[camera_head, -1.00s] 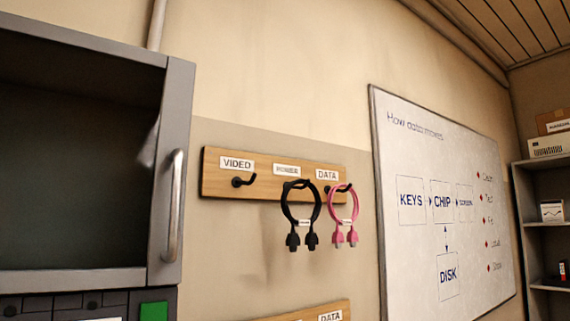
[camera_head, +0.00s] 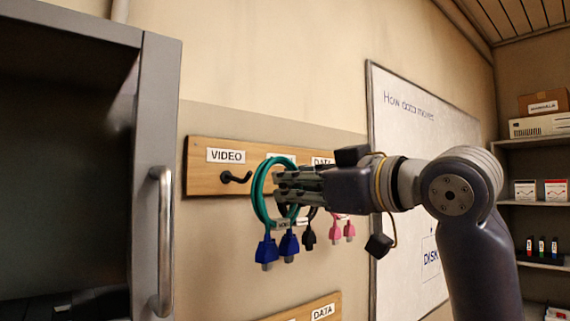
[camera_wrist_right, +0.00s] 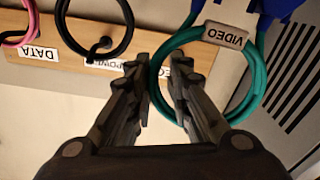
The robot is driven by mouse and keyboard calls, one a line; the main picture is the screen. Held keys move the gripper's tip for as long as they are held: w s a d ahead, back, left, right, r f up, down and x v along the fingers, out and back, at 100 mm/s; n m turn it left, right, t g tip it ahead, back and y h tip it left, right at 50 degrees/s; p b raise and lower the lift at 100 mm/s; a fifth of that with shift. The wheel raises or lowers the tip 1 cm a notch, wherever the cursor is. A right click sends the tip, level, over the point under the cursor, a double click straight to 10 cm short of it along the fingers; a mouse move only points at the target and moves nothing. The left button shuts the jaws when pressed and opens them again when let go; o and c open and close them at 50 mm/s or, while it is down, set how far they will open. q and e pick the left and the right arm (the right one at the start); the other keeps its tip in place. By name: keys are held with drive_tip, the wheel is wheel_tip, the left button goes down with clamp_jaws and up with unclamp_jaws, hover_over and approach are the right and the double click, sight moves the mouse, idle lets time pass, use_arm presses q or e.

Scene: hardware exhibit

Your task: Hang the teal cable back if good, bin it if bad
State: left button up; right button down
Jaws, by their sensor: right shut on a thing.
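The teal cable (camera_head: 256,195) is a coiled loop with two blue plugs hanging below it and a small tag. In the right wrist view the teal loop (camera_wrist_right: 262,78) shows a tag reading VIDEO. My right gripper (camera_head: 282,185) is shut on the side of the loop and holds it in front of the wooden hook board (camera_head: 204,182). Its fingers (camera_wrist_right: 151,88) also show in the wrist view. The hook under the VIDEO label (camera_head: 236,177) is bare, just left of the loop. No damage shows on the visible cable; part is hidden by the fingers. My left gripper is out of view.
A black cable (camera_head: 309,236) and a pink cable (camera_head: 342,229) hang right of the teal one, partly behind my gripper. A grey cabinet with a handle (camera_head: 163,243) stands close on the left. A whiteboard (camera_head: 398,135) is on the right.

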drive_tip(key=shift+s+a+r, duration=0.1)
drive_tip(key=shift+s+r, duration=0.3)
drive_tip(key=shift+r, duration=0.3)
drive_tip(key=shift+w+a+f+p, duration=0.4)
drive_tip(key=shift+w+a, duration=0.6)
drive_tip(key=shift+w, duration=0.4)
drive_tip(key=shift+w+a+f+p, duration=0.45)
drive_tip(key=shift+w+a, duration=0.5)
drive_tip(key=shift+w, duration=0.45)
drive_tip(key=shift+w+a+f+p, duration=0.25)
drive_tip(key=shift+w+a+f, duration=0.25)
drive_tip(key=shift+w+a, duration=0.7)
drive_tip(key=shift+w+d, duration=0.2)
